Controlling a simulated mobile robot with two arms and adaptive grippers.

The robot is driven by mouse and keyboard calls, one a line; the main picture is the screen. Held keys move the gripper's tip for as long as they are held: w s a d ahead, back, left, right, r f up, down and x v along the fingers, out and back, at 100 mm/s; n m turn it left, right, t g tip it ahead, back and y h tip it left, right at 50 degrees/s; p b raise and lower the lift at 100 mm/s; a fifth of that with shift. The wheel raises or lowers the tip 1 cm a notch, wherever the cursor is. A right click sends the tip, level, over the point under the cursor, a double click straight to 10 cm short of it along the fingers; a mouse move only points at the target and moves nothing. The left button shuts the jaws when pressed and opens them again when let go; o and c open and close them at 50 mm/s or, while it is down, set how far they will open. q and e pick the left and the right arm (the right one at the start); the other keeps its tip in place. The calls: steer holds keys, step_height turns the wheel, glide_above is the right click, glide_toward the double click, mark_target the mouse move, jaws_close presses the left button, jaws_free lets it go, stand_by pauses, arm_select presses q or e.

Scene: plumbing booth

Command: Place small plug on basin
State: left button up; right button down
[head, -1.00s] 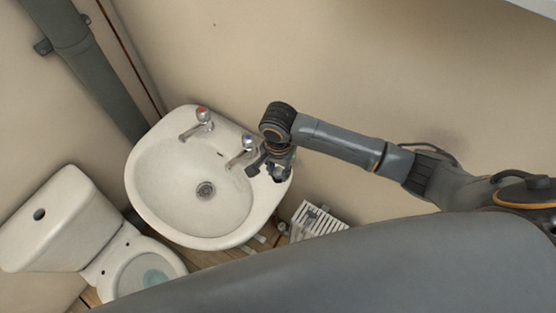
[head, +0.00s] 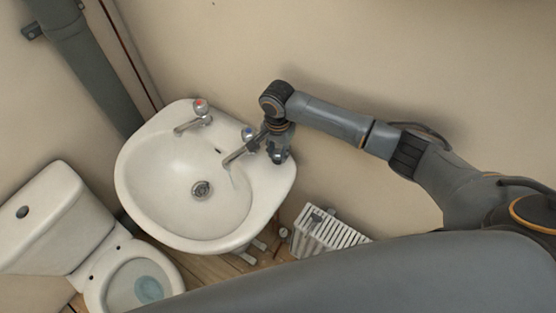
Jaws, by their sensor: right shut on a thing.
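The white basin (head: 150,205) stands against the wall, with a metal drain (head: 201,190) in its bowl. It has a red-topped tap (head: 200,107) and a blue-topped tap (head: 248,133). My right gripper (head: 278,154) is over the basin's right back corner, just right of the blue-topped tap. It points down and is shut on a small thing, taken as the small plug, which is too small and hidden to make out. I cannot tell whether it touches the basin rim. My left gripper is not in view.
A white toilet (head: 60,215) stands left of the basin. A slatted white radiator-like object (head: 335,235) is low at the right, by the wall. A grey pipe (head: 85,65) runs down the wall at the upper left. The basin's bowl is empty.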

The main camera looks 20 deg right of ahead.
step_height(320, 180, down, 3)
steer(key=shift+r+b, duration=0.1)
steer(key=shift+b, duration=0.8)
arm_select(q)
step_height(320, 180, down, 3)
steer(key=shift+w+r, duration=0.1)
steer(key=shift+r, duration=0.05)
arm_select(e)
steer(key=shift+r, duration=0.1)
steer(key=shift+s, duration=0.1)
steer(key=c, duration=1.1)
jaws_free()
